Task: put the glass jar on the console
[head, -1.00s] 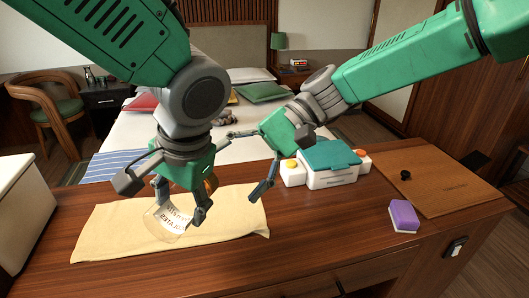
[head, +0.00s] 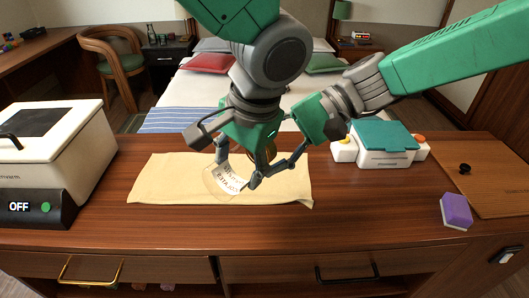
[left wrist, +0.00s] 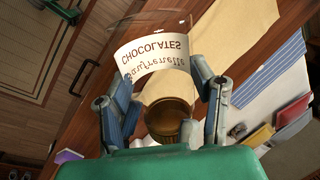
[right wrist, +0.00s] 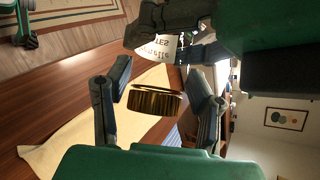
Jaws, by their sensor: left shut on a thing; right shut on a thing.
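The glass jar (head: 226,181) has clear walls, a white label reading CHOCOLATES and a gold lid. It is tilted over the cream towel. My left gripper (head: 238,165) comes from above and is shut on the jar. My right gripper (head: 275,160) reaches in from the right and is shut on the jar's lid end; its fingers flank the gold lid (right wrist: 157,101) in the right wrist view. I cannot tell which surface is the console.
The cream towel (head: 160,182) lies on the wooden counter (head: 380,215). A white appliance (head: 60,140) marked OFF stands left. A white box with a teal lid (head: 383,136), a purple sponge (head: 456,210) and a wooden board (head: 500,190) are right. The front middle is clear.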

